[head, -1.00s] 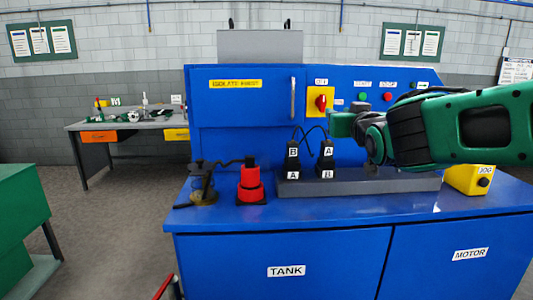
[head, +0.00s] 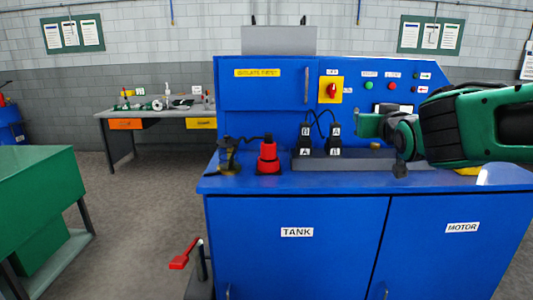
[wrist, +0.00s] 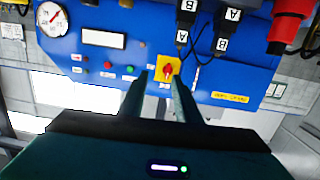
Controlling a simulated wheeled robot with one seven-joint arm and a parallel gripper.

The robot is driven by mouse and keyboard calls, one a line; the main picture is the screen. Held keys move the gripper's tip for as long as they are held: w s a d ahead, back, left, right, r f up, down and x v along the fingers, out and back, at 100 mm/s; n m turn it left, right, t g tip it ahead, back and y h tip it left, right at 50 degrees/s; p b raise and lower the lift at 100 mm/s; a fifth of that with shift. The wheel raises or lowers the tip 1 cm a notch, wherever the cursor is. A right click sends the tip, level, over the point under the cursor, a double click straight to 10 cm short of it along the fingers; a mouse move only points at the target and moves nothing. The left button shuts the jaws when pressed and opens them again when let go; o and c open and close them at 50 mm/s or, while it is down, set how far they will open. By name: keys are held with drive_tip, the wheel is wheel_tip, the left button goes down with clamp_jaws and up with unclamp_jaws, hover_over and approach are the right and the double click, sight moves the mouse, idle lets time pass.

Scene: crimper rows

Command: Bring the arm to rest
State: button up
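My arm reaches in from the right in the head view, with my gripper (head: 368,125) in front of the blue machine (head: 245,110). In the wrist view my gripper (wrist: 159,88) has its two dark fingers apart, with nothing seen between them. The red rotary switch on its yellow plate (wrist: 168,70) shows beyond the fingertips. It also shows in the head view (head: 332,91), left of and above the gripper. I cannot tell the exact gap to the panel.
The blue cabinet top carries a red cylindrical part (head: 268,160), a dark brass-based part (head: 229,160) and black lettered plugs (head: 305,140) by a grey block (head: 390,163). A red-handled lever (head: 184,254) juts out at the front left. A green bench (head: 50,195) stands left; floor between is clear.

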drive_tip(key=s+d+f+m+g+h, duration=0.35)
drive_tip(key=s+d+f+g, duration=0.55)
drive_tip(key=s+d+f, duration=0.8)
drive_tip(key=s+a+f+m+g+y, duration=0.1)
drive_tip(key=s+f+g, duration=0.3)
drive_tip(key=s, duration=0.7)
drive_tip(key=s+a+f+m+g+y, duration=0.1)
drive_tip(key=s+f+g+y, duration=0.2)
drive_tip(key=s+f, duration=0.3)
drive_tip(key=s+g, duration=0.1)
drive_tip(key=s, duration=0.4)
drive_tip(key=shift+f, duration=0.15)
drive_tip(key=shift+m+y, duration=0.25)
drive_tip(key=shift+w+f, duration=0.25)
drive_tip(key=shift+w, duration=0.35)
